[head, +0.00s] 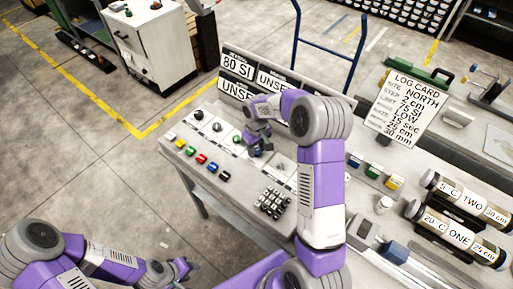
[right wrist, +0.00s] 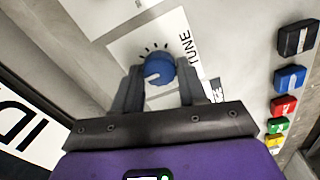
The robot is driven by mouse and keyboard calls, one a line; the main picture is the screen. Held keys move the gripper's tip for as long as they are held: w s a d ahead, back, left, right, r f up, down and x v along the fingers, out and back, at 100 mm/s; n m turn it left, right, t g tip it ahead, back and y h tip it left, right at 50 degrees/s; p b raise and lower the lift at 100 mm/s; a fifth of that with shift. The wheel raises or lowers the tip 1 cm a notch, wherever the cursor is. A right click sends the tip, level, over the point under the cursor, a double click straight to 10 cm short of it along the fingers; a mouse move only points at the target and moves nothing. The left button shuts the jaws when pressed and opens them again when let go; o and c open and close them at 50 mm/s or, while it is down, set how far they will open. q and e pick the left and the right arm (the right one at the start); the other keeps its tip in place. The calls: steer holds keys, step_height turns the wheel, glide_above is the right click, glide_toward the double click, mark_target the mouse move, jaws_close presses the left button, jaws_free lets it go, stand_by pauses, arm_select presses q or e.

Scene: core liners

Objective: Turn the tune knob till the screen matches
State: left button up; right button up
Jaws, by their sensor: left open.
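The blue tune knob (right wrist: 159,69) sits on a white panel marked TUNE, with tick marks around it. In the right wrist view my right gripper (right wrist: 159,80) has one finger on each side of the knob, closed against it. In the head view my right gripper (head: 256,143) is over the console (head: 225,188), and the arm hides part of it. The screen (head: 238,70) behind the console reads 80 SI, with cut-off UNSE words in other fields. The log card (head: 405,103) reads NORTH, 2 cm, 75 SI, LOW. My left gripper (head: 182,270) is open and empty, low in front of the console.
Coloured buttons (head: 200,158) line the console's left edge, and a keypad (head: 272,202) is near its front. Labelled core tubes (head: 462,205) lie at the right. A blue trolley handle (head: 325,45) and a white cabinet (head: 155,45) stand behind.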

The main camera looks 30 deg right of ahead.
steer(key=c, duration=0.6)
steer(key=shift+m, duration=0.3)
steer(key=m, duration=0.5)
steer(key=shift+d+m, duration=0.1)
steer(key=shift+m, duration=0.2)
steer(key=m, duration=0.3)
steer(key=shift+m+p, duration=0.4)
steer(key=shift+d+m+p, duration=0.1)
steer(key=shift+m+p, duration=0.4)
steer(key=shift+m, duration=1.3)
